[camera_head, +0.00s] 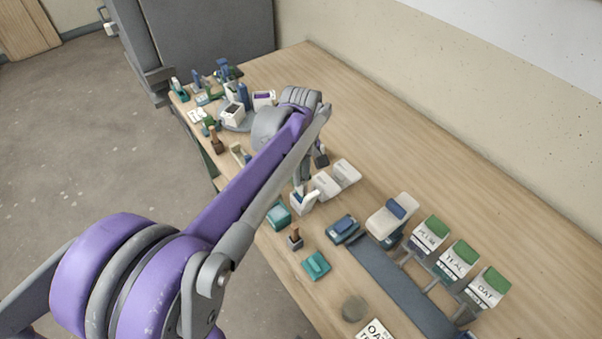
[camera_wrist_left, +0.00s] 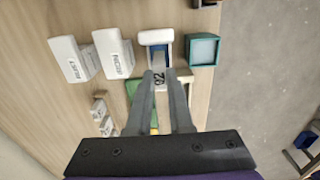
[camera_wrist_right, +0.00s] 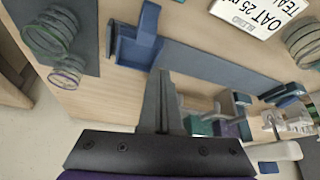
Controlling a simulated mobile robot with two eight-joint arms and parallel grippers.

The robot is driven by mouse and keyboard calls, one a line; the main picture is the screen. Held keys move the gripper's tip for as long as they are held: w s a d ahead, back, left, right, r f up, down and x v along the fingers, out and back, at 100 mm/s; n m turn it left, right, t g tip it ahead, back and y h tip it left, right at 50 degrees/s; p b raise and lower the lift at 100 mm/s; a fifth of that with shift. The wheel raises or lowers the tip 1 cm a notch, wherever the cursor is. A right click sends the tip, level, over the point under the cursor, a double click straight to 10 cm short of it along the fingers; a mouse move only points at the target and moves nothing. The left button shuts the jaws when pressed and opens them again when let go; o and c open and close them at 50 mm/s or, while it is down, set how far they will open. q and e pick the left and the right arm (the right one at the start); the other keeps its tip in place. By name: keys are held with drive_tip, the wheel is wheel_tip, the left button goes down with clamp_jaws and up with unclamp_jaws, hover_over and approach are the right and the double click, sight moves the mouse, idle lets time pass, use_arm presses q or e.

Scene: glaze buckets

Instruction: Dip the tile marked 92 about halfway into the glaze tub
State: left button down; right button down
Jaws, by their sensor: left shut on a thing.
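The tile marked 92 (camera_wrist_left: 160,78) is pale and narrow and stands between the fingertips of my left gripper (camera_wrist_left: 161,74), which is shut on it. In the left wrist view, its far end meets the opening of a white tub (camera_wrist_left: 155,37) with blue inside; I cannot tell whether it is in the tub or above it. In the head view, my left arm partly hides the gripper, by the white tub (camera_head: 300,207). A teal tub (camera_wrist_left: 203,49) stands beside it. My right gripper (camera_wrist_right: 161,74) is shut and empty in the right wrist view.
Two white lidded boxes (camera_wrist_left: 114,53) (camera_wrist_left: 74,59) stand beside the white tub. Green-topped labelled boxes (camera_head: 459,258) stand along a dark strip (camera_head: 395,280) on the table. Small pots and tools crowd the table's left end. The back of the table is clear.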

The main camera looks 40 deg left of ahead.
sight(301, 188)
drive_tip(key=shift+r, duration=0.1)
use_arm(q)
drive_tip(key=shift+f, duration=0.1)
idle(0.5)
